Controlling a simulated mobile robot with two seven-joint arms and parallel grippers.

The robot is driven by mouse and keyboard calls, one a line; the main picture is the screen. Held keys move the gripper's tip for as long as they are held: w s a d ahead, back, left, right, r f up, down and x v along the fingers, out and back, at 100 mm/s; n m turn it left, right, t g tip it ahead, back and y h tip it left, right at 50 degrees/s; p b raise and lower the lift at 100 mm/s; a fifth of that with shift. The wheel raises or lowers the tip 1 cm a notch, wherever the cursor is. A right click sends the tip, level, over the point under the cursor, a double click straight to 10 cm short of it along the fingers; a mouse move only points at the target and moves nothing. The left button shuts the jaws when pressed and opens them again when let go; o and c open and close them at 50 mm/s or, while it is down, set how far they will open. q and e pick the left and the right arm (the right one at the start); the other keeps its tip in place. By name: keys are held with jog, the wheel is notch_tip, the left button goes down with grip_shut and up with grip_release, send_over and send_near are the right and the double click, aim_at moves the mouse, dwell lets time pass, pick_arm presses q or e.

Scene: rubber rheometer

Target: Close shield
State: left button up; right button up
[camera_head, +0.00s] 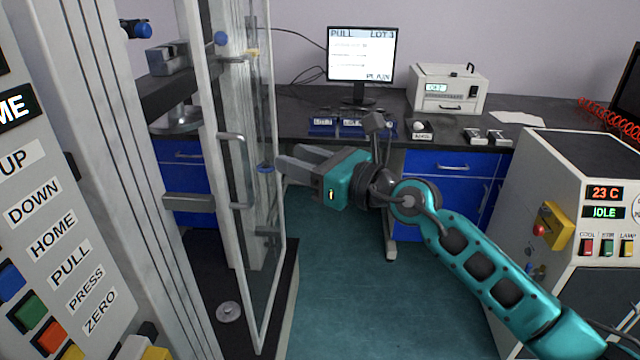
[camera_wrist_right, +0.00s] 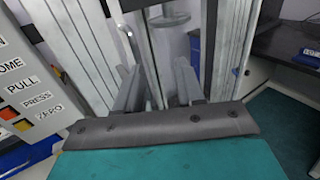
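The shield (camera_head: 207,85) is a tall clear panel in a pale metal frame on the left machine. It stands at an angle to the machine's columns, with a grey bar handle (camera_head: 240,172) on its frame. My right gripper (camera_head: 284,157) is just right of the shield in the head view, fingers pointing left. In the right wrist view, the right gripper's fingers (camera_wrist_right: 155,78) are spread apart with nothing held between them. The shield's frame shows beyond them, with the handle (camera_wrist_right: 130,45) near the left finger. I cannot tell whether a finger touches the panel. My left gripper is not in view.
A button panel (camera_head: 50,215) fills the near left. A bench (camera_head: 540,145) at the back holds a monitor (camera_head: 361,55), a white instrument (camera_head: 447,90) and small trays. A white machine (camera_head: 550,190) stands at right. The green floor (camera_head: 350,285) between is clear.

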jog(key=s+d, duration=0.4)
jog(key=s, duration=0.4)
dwell(0.6)
dwell(0.4)
jog(key=b+v, duration=0.3)
jog(key=v, duration=1)
jog(key=shift+a, duration=0.15)
